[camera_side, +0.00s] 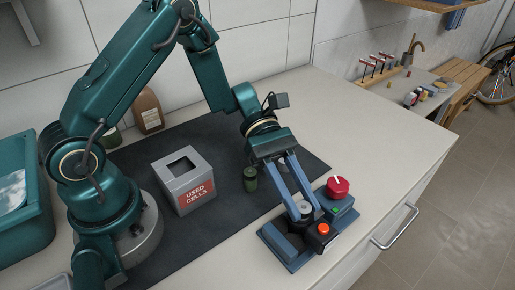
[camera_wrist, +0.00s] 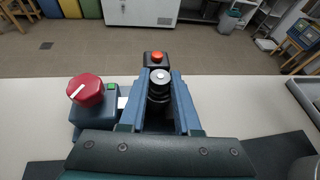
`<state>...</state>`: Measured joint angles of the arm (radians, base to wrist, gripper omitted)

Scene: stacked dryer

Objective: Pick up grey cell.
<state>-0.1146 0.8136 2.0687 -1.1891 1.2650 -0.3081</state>
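The grey cell (camera_wrist: 160,77) is a short upright cylinder with a light grey top and a dark body. It stands between the fingers of my gripper (camera_wrist: 159,102) in the wrist view. In the side view its pale top (camera_side: 305,207) shows between the two blue fingertips (camera_side: 304,213), low over the blue device (camera_side: 285,249). The fingers are apart with the cell between them. Whether they press on it or leave a small gap is unclear. The cell's lower part is hidden by the fingers and the device.
Beside the fingers are a red knob (camera_side: 337,187) and an orange button (camera_side: 323,229). A dark green cylinder (camera_side: 250,179) stands on the dark mat (camera_side: 226,135), near the grey used-cells box (camera_side: 165,176). The counter to the right (camera_side: 390,150) is clear.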

